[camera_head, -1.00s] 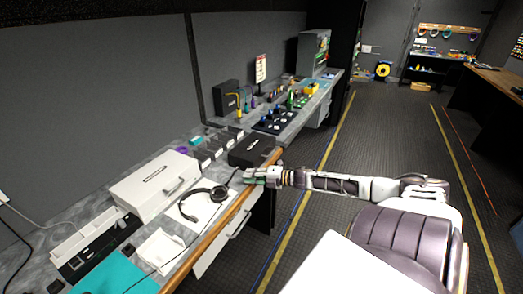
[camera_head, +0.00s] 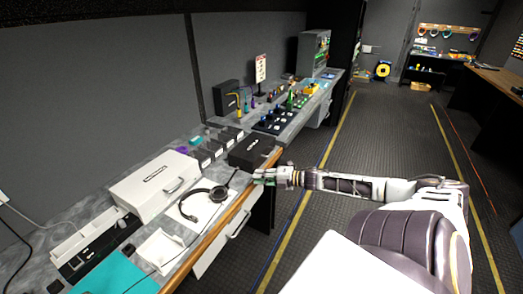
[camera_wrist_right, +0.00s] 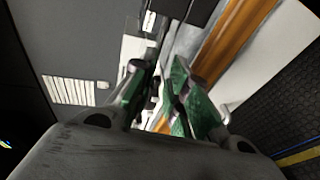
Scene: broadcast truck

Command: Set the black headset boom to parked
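The black headset (camera_head: 203,204) lies on a white sheet on the left bench, close to its wooden front edge. A thin dark boom (camera_head: 232,179) appears to reach from its far ear cup up and right, toward my right gripper. My right gripper (camera_head: 258,177) is over the bench's front edge, right of the headset and apart from it. In the right wrist view, the green-padded fingers of my right gripper (camera_wrist_right: 160,68) stand apart with nothing clearly held. Dark shapes near the left finger are too unclear to name there. My left gripper is out of view.
A white case (camera_head: 155,185) stands behind the headset, and a black box (camera_head: 250,151) stands beyond my right gripper. A folded white cloth (camera_head: 160,248) and a teal mat (camera_head: 115,277) lie nearer. The floor aisle to the right is clear.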

